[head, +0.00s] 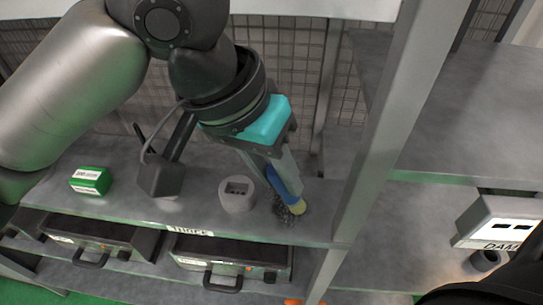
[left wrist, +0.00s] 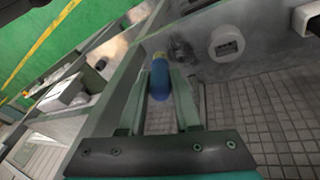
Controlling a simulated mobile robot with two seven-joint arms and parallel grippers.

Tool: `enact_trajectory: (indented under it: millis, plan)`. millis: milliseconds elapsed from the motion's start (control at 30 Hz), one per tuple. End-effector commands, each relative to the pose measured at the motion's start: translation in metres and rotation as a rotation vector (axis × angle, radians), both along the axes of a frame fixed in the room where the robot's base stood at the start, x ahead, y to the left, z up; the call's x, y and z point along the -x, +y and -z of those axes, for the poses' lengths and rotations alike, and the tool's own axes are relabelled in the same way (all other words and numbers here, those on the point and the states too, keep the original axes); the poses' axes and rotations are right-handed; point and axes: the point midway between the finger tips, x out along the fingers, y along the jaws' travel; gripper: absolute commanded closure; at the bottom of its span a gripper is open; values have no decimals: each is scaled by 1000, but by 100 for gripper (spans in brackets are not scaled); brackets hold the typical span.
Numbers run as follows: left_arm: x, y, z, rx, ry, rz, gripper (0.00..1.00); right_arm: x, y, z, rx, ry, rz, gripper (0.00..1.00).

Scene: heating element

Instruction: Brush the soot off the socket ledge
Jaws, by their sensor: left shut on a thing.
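My left gripper (head: 281,172) is shut on a brush with a blue handle (head: 290,184) and pale yellow bristles (head: 299,207). The bristles point down at a dark, speckled soot patch (head: 281,211) on the grey ledge (head: 325,215); I cannot tell if they press on it. A round grey socket (head: 238,194) with a rectangular recess stands just left of the soot. In the left wrist view the blue handle (left wrist: 160,80) is between the fingers, with the soot (left wrist: 182,50) and socket (left wrist: 226,43) beyond it.
A dark block with a cable (head: 160,178) and a green box (head: 91,181) stand left on the ledge. Drawer-like units with handles (head: 228,262) sit below. A grey upright post (head: 375,120) is close right of the gripper. A white-faced unit (head: 500,222) stands further right.

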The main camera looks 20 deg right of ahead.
Motion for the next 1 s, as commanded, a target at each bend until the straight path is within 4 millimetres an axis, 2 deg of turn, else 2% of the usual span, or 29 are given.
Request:
enact_trajectory:
  millis: [67,167,300,500,667,1000]
  plan:
    - [0,0,6,1,1,-1,100,9,0,0,1,14,0,24]
    - [0,0,14,0,3,0,100,11,0,0,1,18,0,24]
    - [0,0,34,0,0,0,100,9,0,19,0,14,0,24]
    - [0,0,51,1,-1,1,100,-2,2,39,-3,-3,0,24]
    - [0,0,56,0,0,0,100,-4,3,45,-4,-7,0,24]
    - [0,0,54,0,0,0,100,-3,3,44,-4,-6,-1,24]
